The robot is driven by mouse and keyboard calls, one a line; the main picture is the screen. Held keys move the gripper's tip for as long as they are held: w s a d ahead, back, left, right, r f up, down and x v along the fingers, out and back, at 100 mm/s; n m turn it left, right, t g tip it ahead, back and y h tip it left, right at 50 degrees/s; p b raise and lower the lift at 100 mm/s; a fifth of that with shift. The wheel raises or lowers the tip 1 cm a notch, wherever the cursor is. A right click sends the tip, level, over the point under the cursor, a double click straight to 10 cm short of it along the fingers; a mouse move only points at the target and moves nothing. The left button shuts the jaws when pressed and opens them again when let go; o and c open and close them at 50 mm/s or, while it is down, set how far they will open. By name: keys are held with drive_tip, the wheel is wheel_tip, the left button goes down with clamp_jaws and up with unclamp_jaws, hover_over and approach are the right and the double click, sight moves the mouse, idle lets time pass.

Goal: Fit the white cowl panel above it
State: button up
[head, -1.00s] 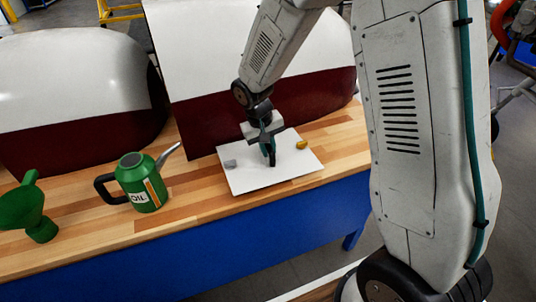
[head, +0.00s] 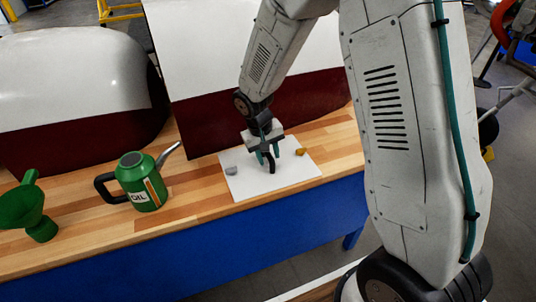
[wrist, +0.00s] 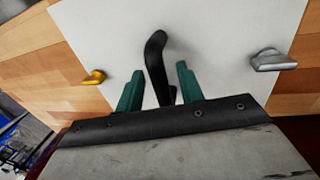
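The white panel (head: 242,187) lies on the wooden bench top. It carries a black upright handle (wrist: 155,62), a gold latch (head: 301,151) on its right and a silver latch (head: 231,170) on its left. My gripper (head: 268,155) is at the handle, low over the panel. Its two teal fingers are spread, one on each side of the handle, with gaps showing in the wrist view (wrist: 158,82). A large white and maroon cowl (head: 230,120) stands behind the panel.
A green oil can (head: 142,185) and a green funnel (head: 28,208) stand left of the panel. Another white and maroon cowl (head: 75,80) is at the back left. The blue bench front (head: 220,250) drops off close to the panel's near edge.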

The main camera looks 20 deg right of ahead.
drive_tip(key=s+r, duration=0.3)
drive_tip(key=r, duration=0.6)
drive_tip(key=s+r, duration=0.2)
drive_tip(key=r, duration=0.7)
drive_tip(key=s+d+r+y, duration=0.1)
drive_tip(key=s+r, duration=0.2)
drive_tip(key=s, duration=0.9)
drive_tip(key=s+d+r+t+y, duration=0.1)
drive_tip(key=s+r, duration=0.3)
drive_tip(key=s, duration=0.9)
drive_tip(key=shift+d, duration=0.55)
